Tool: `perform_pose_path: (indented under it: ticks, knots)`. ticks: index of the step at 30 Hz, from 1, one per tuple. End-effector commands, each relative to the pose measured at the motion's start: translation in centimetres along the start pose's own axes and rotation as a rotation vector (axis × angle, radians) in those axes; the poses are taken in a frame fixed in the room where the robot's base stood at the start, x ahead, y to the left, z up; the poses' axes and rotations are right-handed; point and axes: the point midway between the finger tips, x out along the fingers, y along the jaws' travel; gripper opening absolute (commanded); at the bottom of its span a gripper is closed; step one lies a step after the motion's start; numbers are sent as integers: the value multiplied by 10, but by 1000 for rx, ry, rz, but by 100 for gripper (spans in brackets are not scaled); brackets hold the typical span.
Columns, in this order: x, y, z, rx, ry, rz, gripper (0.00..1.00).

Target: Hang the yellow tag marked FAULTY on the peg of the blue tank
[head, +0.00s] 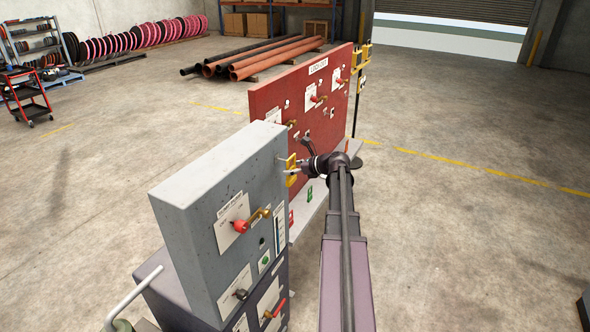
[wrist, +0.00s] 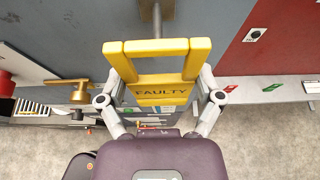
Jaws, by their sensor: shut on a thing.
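The yellow tag marked FAULTY (wrist: 162,92) is in my gripper (wrist: 158,98), with a finger on each side of it. It has a frame-like handle with an opening above the lettered plate. A grey peg (wrist: 155,18) sticks out from the blue-grey cabinet face and meets the handle's top bar in the wrist view; I cannot tell whether they touch. In the head view the tag (head: 291,170) is beside the right edge of the blue-grey cabinet (head: 220,170), with my gripper (head: 296,171) on it. No plainly blue tank shows.
The cabinet carries a red-and-brass switch handle (head: 250,220). A red lockout board (head: 300,100) stands behind it, with a grey ledge (wrist: 265,90) in front holding small red and green tags. More yellow tags (head: 362,55) hang at the board's far end. Open floor lies to the right.

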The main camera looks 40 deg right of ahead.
Motion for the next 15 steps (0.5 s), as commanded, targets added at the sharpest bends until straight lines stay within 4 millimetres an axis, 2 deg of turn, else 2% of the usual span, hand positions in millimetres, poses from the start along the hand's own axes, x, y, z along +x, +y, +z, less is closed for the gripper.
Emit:
perform_pose_path:
  ticks: [15]
  knots:
    - [22, 0, 5, 0, 0, 1, 44]
